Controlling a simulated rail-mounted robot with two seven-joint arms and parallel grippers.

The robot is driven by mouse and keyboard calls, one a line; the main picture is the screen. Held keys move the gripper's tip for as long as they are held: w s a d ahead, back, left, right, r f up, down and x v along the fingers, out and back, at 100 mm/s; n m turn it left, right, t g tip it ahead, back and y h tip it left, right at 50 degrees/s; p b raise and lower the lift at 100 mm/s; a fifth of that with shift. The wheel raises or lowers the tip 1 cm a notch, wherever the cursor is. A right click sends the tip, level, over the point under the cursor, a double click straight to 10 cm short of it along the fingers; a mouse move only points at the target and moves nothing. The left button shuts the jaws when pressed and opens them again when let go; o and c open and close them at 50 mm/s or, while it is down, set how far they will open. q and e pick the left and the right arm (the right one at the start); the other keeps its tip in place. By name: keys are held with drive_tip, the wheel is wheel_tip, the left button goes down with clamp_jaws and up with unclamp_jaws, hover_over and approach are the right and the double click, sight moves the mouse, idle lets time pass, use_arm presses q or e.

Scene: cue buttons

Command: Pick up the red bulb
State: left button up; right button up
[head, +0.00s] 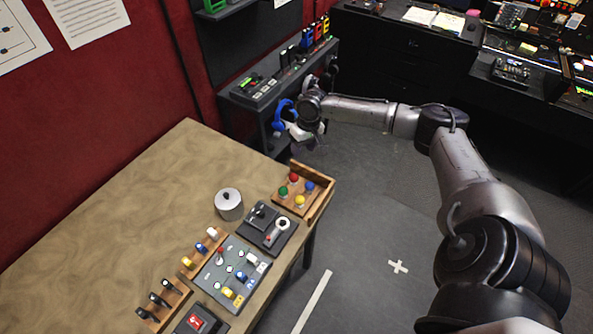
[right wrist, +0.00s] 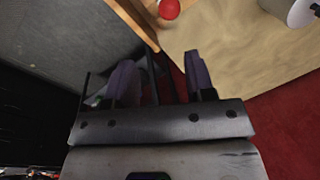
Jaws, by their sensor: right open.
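The red bulb (head: 294,177) stands in a wooden tray (head: 321,203) at the table's far right corner, with green, blue and yellow bulbs beside it. My right gripper (head: 303,136) is beyond the tray's far side, apart from the bulb. In the right wrist view its two fingers (right wrist: 160,80) are spread with no object held between them. The red bulb (right wrist: 168,8) shows there at the top edge, partly cut off, beyond the fingertips. My left gripper is out of view.
A metal pot (head: 229,206) and a joystick box (head: 268,228) stand near the tray. A button panel (head: 232,269) lies nearer. A dark console (head: 275,85) stands behind my right gripper. The table's left part (head: 110,220) is clear.

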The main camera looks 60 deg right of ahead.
sight(294, 174)
drive_tip(key=shift+m, duration=0.9)
drive_tip(key=a+f, duration=0.1)
drive_tip(key=f, duration=0.4)
drive_tip(key=w+a+f, duration=0.1)
drive_tip(key=f, duration=0.1)
drive_tip(key=shift+w+a+f, duration=0.1)
drive_tip(key=shift+a+f, duration=0.3)
drive_tip(key=shift+f, duration=0.85)
wheel_tip(294, 174, down, 3)
drive_tip(key=shift+w+a+f, duration=0.1)
drive_tip(key=shift+w+a, duration=0.05)
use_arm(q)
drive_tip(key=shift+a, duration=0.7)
use_arm(e)
drive_tip(key=shift+a+f, duration=0.1)
drive_tip(key=shift+f, duration=0.5)
drive_tip(key=c, duration=0.7)
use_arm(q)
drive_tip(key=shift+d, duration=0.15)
